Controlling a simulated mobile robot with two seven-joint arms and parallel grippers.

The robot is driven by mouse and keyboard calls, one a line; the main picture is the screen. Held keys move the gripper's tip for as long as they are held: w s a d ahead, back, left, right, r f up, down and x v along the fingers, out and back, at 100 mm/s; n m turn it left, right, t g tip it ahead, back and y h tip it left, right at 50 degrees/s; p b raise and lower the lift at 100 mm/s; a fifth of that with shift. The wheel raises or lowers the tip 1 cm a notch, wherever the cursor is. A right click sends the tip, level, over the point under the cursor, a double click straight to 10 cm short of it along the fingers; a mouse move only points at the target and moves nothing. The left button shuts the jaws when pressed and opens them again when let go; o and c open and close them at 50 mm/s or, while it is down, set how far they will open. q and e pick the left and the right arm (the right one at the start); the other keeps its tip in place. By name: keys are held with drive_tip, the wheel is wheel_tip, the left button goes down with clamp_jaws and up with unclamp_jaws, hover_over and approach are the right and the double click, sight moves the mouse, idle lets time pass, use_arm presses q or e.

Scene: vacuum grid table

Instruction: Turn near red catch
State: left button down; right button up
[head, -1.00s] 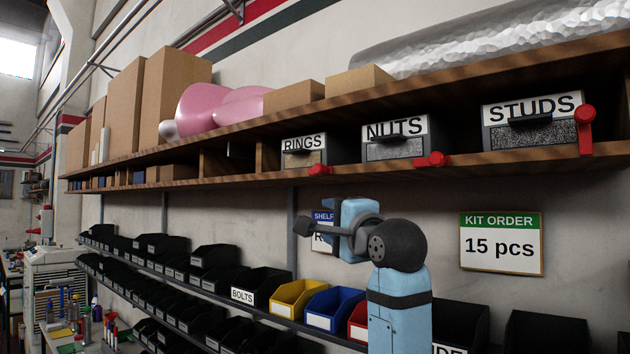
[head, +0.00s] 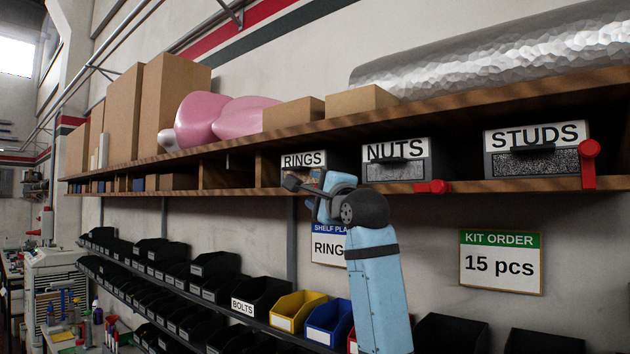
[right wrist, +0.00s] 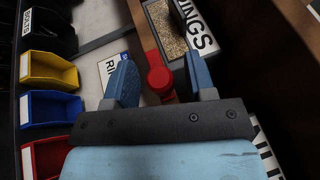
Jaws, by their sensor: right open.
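In the right wrist view a red catch (right wrist: 148,45) with a round knob lies between the spread fingers of my right gripper (right wrist: 160,78). It is beside the RINGS drawer (right wrist: 176,30). I cannot tell whether the fingers touch it. In the head view my right gripper (head: 308,190) is just below the RINGS drawer (head: 303,161) and hides that catch. Another red catch (head: 432,187) lies sideways under the NUTS drawer (head: 396,160). A third red catch (head: 589,165) stands upright at the right of the STUDS drawer (head: 535,150). My left gripper is not in view.
The wooden shelf (head: 480,187) runs above and behind my right arm. The shelf plan sign (head: 328,250) hangs just under the gripper. Yellow (head: 297,311) and blue (head: 333,322) bins stand on the rack below. The wall around the kit order sign (head: 500,262) is clear.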

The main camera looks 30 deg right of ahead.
drive_tip(key=shift+x, duration=0.85)
drive_tip(key=shift+c, duration=0.4)
drive_tip(key=c, duration=0.7)
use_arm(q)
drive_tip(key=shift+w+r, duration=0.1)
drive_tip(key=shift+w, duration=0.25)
use_arm(e)
drive_tip(key=shift+c, duration=0.2)
